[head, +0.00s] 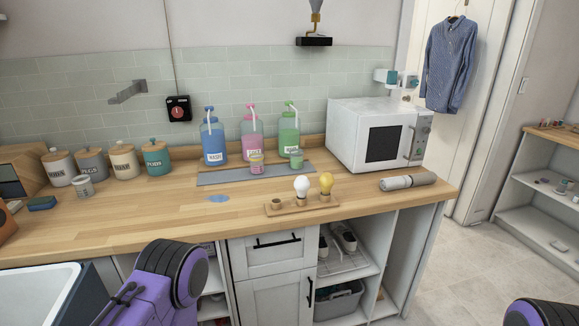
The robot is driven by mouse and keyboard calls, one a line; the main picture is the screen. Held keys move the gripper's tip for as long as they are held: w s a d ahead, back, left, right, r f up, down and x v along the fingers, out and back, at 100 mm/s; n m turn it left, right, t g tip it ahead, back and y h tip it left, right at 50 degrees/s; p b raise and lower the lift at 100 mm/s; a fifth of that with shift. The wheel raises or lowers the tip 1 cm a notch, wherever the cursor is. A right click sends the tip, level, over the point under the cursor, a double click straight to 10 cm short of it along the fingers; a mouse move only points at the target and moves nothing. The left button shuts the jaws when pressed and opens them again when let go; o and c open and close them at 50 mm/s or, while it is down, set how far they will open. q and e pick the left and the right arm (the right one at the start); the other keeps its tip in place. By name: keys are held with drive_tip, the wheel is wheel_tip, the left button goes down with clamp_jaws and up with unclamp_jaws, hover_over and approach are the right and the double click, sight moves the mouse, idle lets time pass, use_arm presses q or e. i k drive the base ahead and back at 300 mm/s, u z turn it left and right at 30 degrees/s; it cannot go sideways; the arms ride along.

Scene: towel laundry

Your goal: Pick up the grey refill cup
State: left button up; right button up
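A small grey cup (82,186) with a pale label stands upright on the wooden counter (130,222) at the left, in front of the row of lidded canisters. Purple and black parts of my arms show at the bottom middle and bottom right. Neither gripper's fingers are in view, and nothing touches the grey cup.
Canisters (124,161) stand close behind the cup, and a dark blue block (42,203) lies to its left. Blue, pink and green pump bottles (213,142), a bulb tray (290,208) and a microwave (345,135) are further right. A blue puddle (218,198) lies mid-counter. Counter in front of the cup is clear.

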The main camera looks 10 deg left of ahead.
sight(297, 159)
drive_tip(key=u, duration=0.4)
drive_tip(key=k, duration=0.25)
drive_tip(key=z, duration=1.5)
drive_tip(key=i, duration=1.9)
drive_tip(key=u, duration=0.3)
